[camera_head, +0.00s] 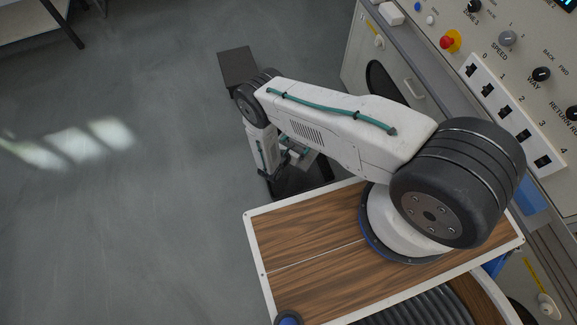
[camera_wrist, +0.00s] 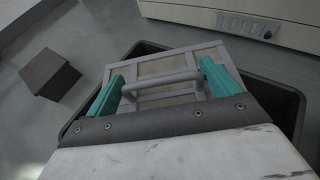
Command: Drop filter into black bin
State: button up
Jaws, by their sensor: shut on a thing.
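The filter (camera_wrist: 185,63) is a flat, grey-framed panel with tan faces and a grey bar handle. My gripper (camera_wrist: 163,86) has teal fingers on both sides of the handle and is shut on the filter. The black bin (camera_wrist: 285,102) lies below and around the filter in the wrist view, its dark rim showing to the left, right and beyond. In the head view the bin (camera_head: 305,180) stands on the floor beneath my arm, partly hidden by it. The filter's lower part is hidden, so I cannot tell how far it is inside the bin.
A dark box (camera_head: 238,66) stands on the floor near the bin; it also shows in the wrist view (camera_wrist: 50,73). A control panel (camera_head: 470,65) with knobs and a red button is at the right. Open grey floor (camera_head: 130,220) lies to the left.

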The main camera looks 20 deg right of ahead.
jog(key=o, duration=0.8)
jog(key=shift+v, duration=3.95)
